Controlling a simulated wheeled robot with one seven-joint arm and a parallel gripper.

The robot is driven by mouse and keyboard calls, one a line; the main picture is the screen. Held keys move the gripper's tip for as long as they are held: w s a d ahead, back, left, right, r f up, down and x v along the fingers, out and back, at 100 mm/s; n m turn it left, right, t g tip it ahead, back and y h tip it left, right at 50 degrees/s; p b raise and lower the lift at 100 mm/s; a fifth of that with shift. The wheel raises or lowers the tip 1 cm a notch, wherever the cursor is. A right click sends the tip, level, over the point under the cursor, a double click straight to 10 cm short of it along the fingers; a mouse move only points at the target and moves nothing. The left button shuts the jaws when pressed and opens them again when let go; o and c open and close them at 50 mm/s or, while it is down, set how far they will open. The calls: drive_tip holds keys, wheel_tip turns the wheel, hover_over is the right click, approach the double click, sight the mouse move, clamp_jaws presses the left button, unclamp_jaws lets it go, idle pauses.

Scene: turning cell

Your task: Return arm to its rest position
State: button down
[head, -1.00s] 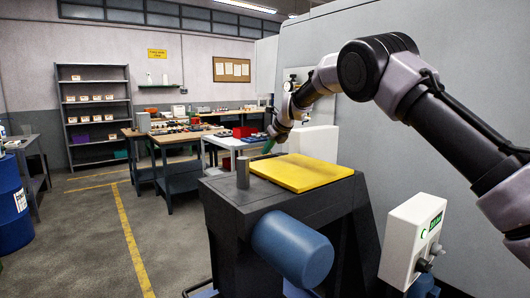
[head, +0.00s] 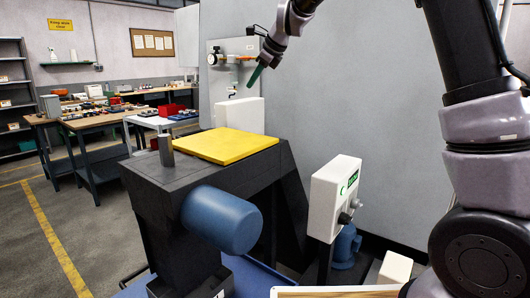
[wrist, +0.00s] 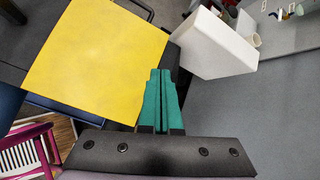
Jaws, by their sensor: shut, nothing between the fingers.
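My gripper (head: 256,76) hangs in the air in the head view, up and to the right of the machine with the yellow top. Its green fingers are together and nothing shows between them. In the wrist view, my gripper (wrist: 159,75) points past the right edge of the yellow plate (wrist: 95,60), with its green fingers side by side. My arm arches up at the right of the head view, with its upper links cut off by the top edge.
The dark machine (head: 150,185) carries the yellow plate (head: 226,146), a grey cylinder (head: 166,151) and a blue motor housing (head: 221,219). A white control box (head: 332,198) stands right of it. A white block (head: 240,115) is behind the plate. Workbenches (head: 95,125) stand at back left.

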drive_tip(key=s+d+r+n+t+h, duration=0.15)
drive_tip(key=s+d+n, duration=0.25)
drive_tip(key=s+d, duration=0.55)
drive_tip(key=s+d+r+n+g, duration=0.1)
drive_tip(key=s+d+r+n, duration=0.25)
drive_tip(key=s+d, duration=0.6)
drive_tip(key=s+d+f+n+h, duration=0.1)
drive_tip(key=s+d+f+n, duration=0.2)
drive_tip(key=s+d, duration=0.3)
drive_tip(key=s+d+f+n+t+h, duration=0.1)
drive_tip(key=s+d+f+n, duration=0.3)
drive_tip(key=s, duration=0.5)
drive_tip(key=shift+d+n+h, duration=0.35)
drive_tip(key=shift+d+n, duration=0.5)
drive_tip(key=shift+n, duration=0.2)
